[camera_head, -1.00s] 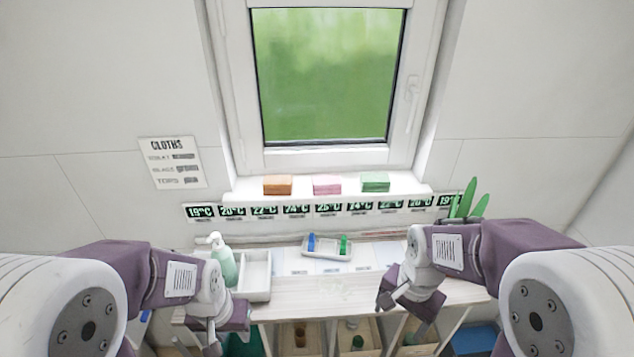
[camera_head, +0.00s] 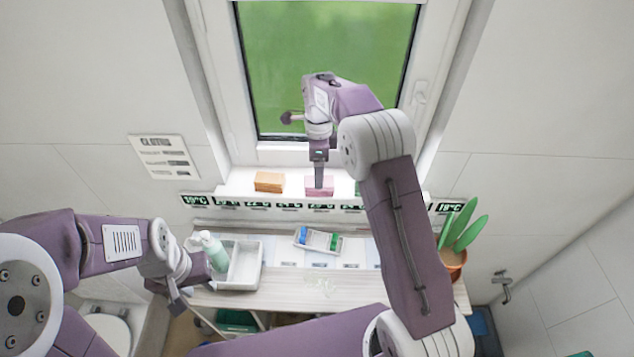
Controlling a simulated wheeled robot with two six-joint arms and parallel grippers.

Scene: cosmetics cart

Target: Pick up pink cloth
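The pink cloth (camera_head: 319,188) is a small folded stack on the white windowsill, in the middle of the row of cloths. My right arm reaches up across the view, and its gripper (camera_head: 319,172) points down at the pink cloth. Its fingertips overlap the cloth's upper part in the picture. One finger lines up in front of the other, so I cannot tell whether it is open or shut on the cloth. My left gripper (camera_head: 192,284) is low at the left beside the counter, with its fingers apart and nothing visible between them.
An orange-brown cloth stack (camera_head: 269,182) lies left of the pink one. A green stack (camera_head: 358,188) is mostly behind my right arm. Below are a soap bottle (camera_head: 214,252), a white tray (camera_head: 246,266) and a small tray (camera_head: 319,240). A potted plant (camera_head: 453,262) stands at the right.

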